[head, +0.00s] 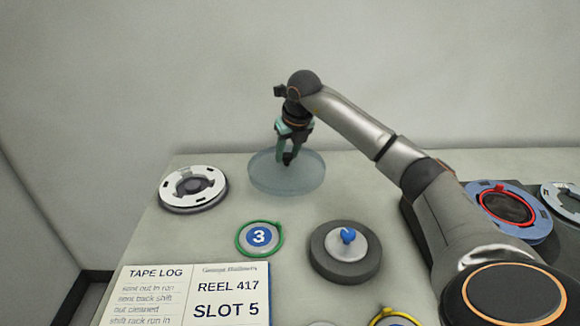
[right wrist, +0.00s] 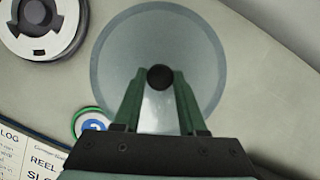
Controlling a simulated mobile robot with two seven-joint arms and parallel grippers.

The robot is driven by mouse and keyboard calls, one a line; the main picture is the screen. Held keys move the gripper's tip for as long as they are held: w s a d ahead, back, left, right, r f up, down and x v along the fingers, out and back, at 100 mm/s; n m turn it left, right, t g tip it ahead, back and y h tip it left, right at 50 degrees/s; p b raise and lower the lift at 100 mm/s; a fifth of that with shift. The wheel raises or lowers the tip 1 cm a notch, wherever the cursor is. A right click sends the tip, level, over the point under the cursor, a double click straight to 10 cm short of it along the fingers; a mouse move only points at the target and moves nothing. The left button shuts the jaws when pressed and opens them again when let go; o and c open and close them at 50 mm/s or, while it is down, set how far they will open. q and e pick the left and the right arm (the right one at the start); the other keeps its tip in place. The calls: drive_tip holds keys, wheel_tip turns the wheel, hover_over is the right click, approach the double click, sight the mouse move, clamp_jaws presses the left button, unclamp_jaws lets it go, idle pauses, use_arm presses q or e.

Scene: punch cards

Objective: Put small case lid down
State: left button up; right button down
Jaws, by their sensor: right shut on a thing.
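The small case lid (head: 262,182) is a clear, round, shallow cover with a dark knob at its centre. It is at the back of the table in the head view, and the right wrist view shows it as a pale disc (right wrist: 158,35). My right gripper (head: 288,158) is above its middle, with its green fingers (right wrist: 160,82) shut on the dark knob. The lid looks level and at or very near the table top; I cannot tell if it touches. My left gripper is not in view.
A white-and-grey reel (head: 192,185) lies left of the lid. A green-rimmed disc marked 3 (head: 259,238) and a dark round piece with a blue knob (head: 347,238) are in front. A tape log (head: 190,295) lies front left. A blue reel with a red ring (head: 480,198) is at right.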

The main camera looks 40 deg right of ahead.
sight(290, 165)
drive_tip(key=shift+w+d+f, duration=0.3)
drive_tip(key=shift+d+f, duration=0.15)
drive_tip(key=shift+f, duration=0.2)
drive_tip(key=shift+w+d+f, duration=0.25)
drive_tip(key=shift+d+f, duration=0.2)
drive_tip(key=shift+f, duration=1.55)
drive_tip(key=shift+f+b, duration=0.2)
drive_tip(key=shift+b, duration=0.1)
drive_tip(key=shift+c, duration=2.3)
unclamp_jaws()
drive_tip(key=shift+r, duration=0.3)
drive_tip(key=p+v, duration=0.1)
drive_tip(key=v, duration=1.1)
drive_tip(key=shift+f, duration=0.1)
